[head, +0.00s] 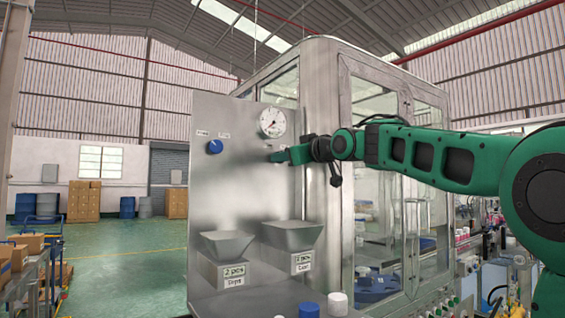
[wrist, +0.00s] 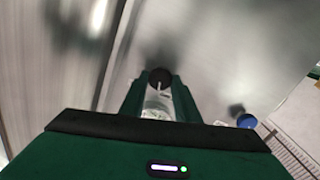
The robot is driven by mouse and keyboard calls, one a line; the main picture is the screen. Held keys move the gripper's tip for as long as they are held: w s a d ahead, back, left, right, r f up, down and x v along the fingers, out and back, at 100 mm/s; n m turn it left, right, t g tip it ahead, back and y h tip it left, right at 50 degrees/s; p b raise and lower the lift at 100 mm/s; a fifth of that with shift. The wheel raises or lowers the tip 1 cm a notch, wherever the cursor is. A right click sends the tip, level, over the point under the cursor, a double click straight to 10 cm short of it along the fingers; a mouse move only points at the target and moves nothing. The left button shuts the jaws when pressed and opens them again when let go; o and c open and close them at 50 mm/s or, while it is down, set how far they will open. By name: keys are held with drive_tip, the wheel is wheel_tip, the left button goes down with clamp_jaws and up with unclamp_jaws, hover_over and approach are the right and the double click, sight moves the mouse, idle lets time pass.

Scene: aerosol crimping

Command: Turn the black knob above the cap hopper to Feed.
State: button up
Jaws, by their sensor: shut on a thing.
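My gripper (head: 280,156) is at the steel panel (head: 240,190), below the round gauge and above the right-hand hopper (head: 291,236). In the wrist view, the green fingers of my gripper (wrist: 158,93) are closed on the sides of a round black knob (wrist: 159,77). A small pale mark shows at the knob's near edge; its exact setting cannot be read. In the head view the gripper hides the knob and any labels around it. The two hoppers carry small labels, and the lower words on them are hard to read.
A blue knob (head: 215,147) with two small labels sits left on the panel. A pressure gauge (head: 272,122) is just above my gripper. The left hopper (head: 227,244) juts out below. A blue cap (head: 309,309) and a white cap (head: 337,303) stand at the bottom. A glazed cabinet (head: 345,75) is at right.

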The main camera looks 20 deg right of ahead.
drive_tip(key=n, duration=0.5)
drive_tip(key=shift+f+n, duration=0.25)
drive_tip(key=shift+n, duration=0.05)
idle(0.5)
drive_tip(key=o, duration=1.1)
drive_tip(key=shift+c, duration=0.2)
drive_tip(key=shift+r, duration=0.1)
drive_tip(key=shift+s, duration=0.1)
drive_tip(key=v, duration=1)
drive_tip(key=shift+s, duration=0.2)
